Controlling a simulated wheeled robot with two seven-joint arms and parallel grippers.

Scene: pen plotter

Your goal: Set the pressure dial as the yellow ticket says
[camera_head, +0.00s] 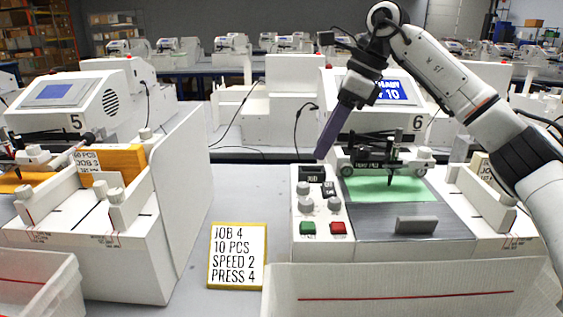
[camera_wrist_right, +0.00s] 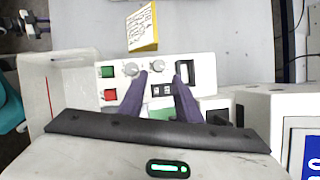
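The yellow ticket (camera_head: 237,256) reads JOB 4, 10 PCS, SPEED 2, PRESS 4. It also shows in the right wrist view (camera_wrist_right: 142,28). Plotter 6's control panel (camera_head: 343,253) has grey knobs, including one at lower left (camera_head: 306,206), one above it (camera_head: 304,188) and one at right (camera_head: 334,204). Their labels and settings are too small to read, so I cannot tell which is the pressure dial. My right gripper (camera_head: 320,155) is above the panel, open and empty; its fingers (camera_wrist_right: 159,73) hide part of the panel.
The panel has a green button (camera_head: 308,228), a red button (camera_head: 338,228) and a black JOB window (camera_head: 311,173). A white bin (camera_head: 400,280) stands in front. Plotter 5 (camera_head: 100,255) stands at left.

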